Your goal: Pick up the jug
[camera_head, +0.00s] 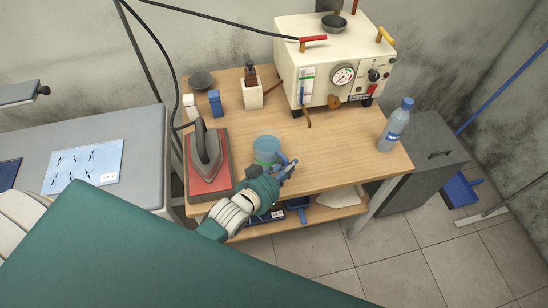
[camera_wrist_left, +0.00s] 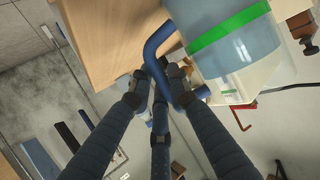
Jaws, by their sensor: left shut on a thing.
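The jug (camera_head: 267,148) is translucent blue with a green band and a blue handle. In the head view it is at the front middle of the wooden table, and its lower part is partly hidden by my left gripper (camera_head: 284,174). I cannot tell whether its base touches the table. In the left wrist view the jug's body (camera_wrist_left: 236,62) fills the upper right and its blue handle (camera_wrist_left: 156,42) runs down between the fingers. My left gripper (camera_wrist_left: 164,82) is shut on the handle there. My right gripper is not in view.
An iron (camera_head: 207,150) stands on a red pad (camera_head: 209,187) left of the jug. A cream machine (camera_head: 335,62) with a gauge is behind. A water bottle (camera_head: 395,125) stands at the right. The wooden table (camera_head: 340,150) is bare between jug and bottle.

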